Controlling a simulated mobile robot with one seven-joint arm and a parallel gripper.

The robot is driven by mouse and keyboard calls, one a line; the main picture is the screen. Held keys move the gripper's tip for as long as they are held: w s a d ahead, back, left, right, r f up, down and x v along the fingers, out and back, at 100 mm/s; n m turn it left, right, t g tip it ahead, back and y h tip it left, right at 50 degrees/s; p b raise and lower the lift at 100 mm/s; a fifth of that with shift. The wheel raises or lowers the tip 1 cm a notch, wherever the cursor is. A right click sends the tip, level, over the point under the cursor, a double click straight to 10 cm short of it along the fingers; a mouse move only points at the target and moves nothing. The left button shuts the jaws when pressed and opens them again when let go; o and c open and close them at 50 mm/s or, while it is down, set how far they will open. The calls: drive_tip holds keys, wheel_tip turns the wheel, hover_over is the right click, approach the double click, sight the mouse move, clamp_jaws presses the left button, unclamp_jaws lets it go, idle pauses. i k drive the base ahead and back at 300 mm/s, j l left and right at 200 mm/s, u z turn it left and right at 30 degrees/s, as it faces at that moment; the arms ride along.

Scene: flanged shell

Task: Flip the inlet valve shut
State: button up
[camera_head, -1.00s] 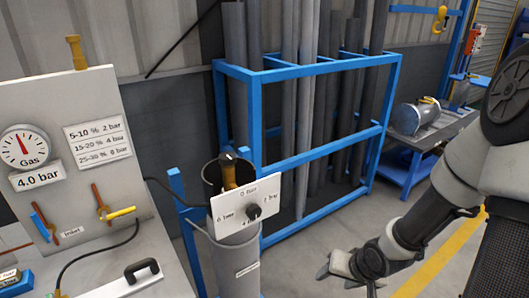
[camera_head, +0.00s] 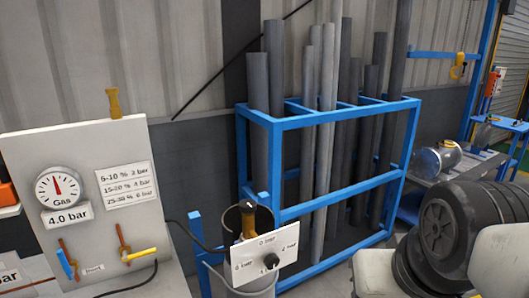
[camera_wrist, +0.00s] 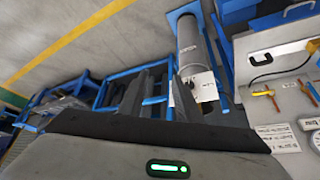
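A grey-white panel (camera_head: 60,150) stands at the left in the head view. It bears two small valves low down: one with a blue handle (camera_head: 65,262), one with a yellow handle (camera_head: 139,254). A small label (camera_head: 93,268), readable as "Inlet" earlier, sits between them, nearer the blue one. The blue handle is tilted; the yellow one points right, nearly level. In the wrist view the panel is at the right, with the yellow-handled valve (camera_wrist: 263,93) and the other valve (camera_wrist: 309,93) near the edge.
A gauge (camera_head: 59,187) above the valves has a 4.0 bar display. A cylinder (camera_head: 262,285) with a white dial plate (camera_head: 265,255) stands right of the panel, hose attached. A blue rack (camera_head: 335,165) of grey pipes is behind.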

sight(69, 270)
drive_tip(key=u, duration=1.85)
